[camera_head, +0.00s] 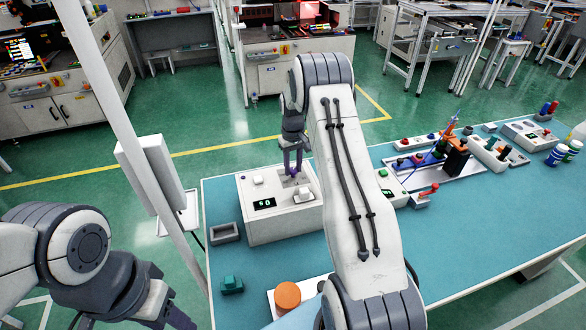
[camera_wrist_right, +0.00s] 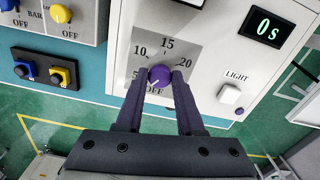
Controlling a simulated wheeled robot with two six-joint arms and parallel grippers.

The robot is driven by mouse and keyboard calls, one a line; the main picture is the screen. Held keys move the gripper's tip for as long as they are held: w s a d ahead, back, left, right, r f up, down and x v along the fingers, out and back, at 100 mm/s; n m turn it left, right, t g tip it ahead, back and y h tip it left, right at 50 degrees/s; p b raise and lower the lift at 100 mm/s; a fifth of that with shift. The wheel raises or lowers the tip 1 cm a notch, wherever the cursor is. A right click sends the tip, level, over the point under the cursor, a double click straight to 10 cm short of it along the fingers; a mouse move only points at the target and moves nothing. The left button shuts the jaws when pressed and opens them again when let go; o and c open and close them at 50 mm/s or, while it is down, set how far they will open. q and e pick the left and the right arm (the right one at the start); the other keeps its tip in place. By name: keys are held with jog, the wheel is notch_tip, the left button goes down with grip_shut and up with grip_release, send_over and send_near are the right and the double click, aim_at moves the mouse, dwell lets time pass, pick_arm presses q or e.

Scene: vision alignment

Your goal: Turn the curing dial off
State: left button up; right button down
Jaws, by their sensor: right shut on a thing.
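The curing dial is a small purple knob (camera_wrist_right: 160,74) on a white control box (camera_head: 270,226), on a grey plate marked OFF, 5, 10, 15 and 20. A white mark on the knob appears to face the lower left, near OFF. The box's display (camera_wrist_right: 268,29) reads 0 s. My right gripper (camera_wrist_right: 160,82) is shut on the knob, one finger on each side; the head view shows it (camera_head: 293,168) reaching down to the box top. My left gripper (camera_head: 172,312) is low at the left, away from the table; its fingers are partly cut off.
A white LIGHT switch (camera_wrist_right: 230,94) sits beside the dial plate. A grey tray (camera_head: 225,233), a green block (camera_head: 232,285) and an orange round button (camera_head: 288,294) are nearby on the teal table (camera_head: 480,225). My right arm hides the table's middle. More devices stand at the right.

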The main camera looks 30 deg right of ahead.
aim_at(293, 169)
jog(key=n, duration=0.3)
jog(key=shift+n+b, duration=0.35)
jog(key=shift+n, duration=0.05)
jog(key=shift+w+n, duration=0.1)
jog(key=shift+n, duration=1.5)
jog(key=shift+r, duration=0.1)
jog(key=c, duration=0.5)
grip_release()
notch_tip(293, 169, up, 10)
jog(key=b, duration=0.3)
jog(key=shift+r, duration=0.2)
